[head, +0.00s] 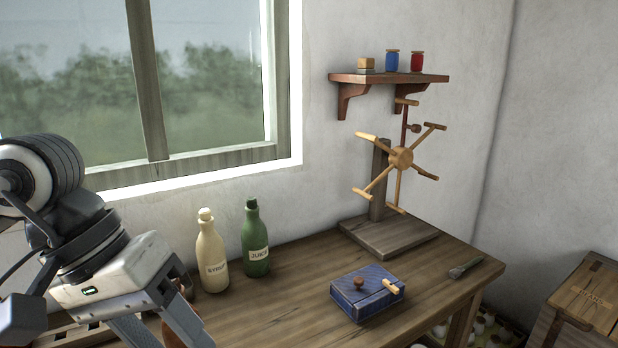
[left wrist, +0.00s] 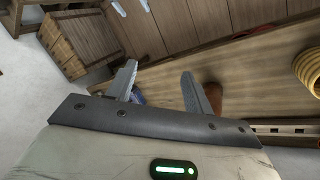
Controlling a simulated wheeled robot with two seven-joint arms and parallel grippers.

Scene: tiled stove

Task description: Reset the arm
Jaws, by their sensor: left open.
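My left gripper (head: 165,338) is at the lower left of the head view, over the left part of the wooden table (head: 290,318), with its fingers running down to the picture's bottom edge. In the left wrist view the two fingers of the left gripper (left wrist: 160,74) stand apart, and I see nothing held between them. A brown rounded object (left wrist: 214,98) shows behind the right-hand finger there, partly hidden; I cannot tell whether they touch. My right gripper is in neither view.
A syrup bottle (head: 211,255) and a green juice bottle (head: 255,240) stand near the wall. A blue box (head: 366,298), a brush (head: 464,268) and a spoked wooden stand (head: 390,238) are farther right. A shelf (head: 390,78) holds small jars. A crate (head: 585,305) stands right of the table.

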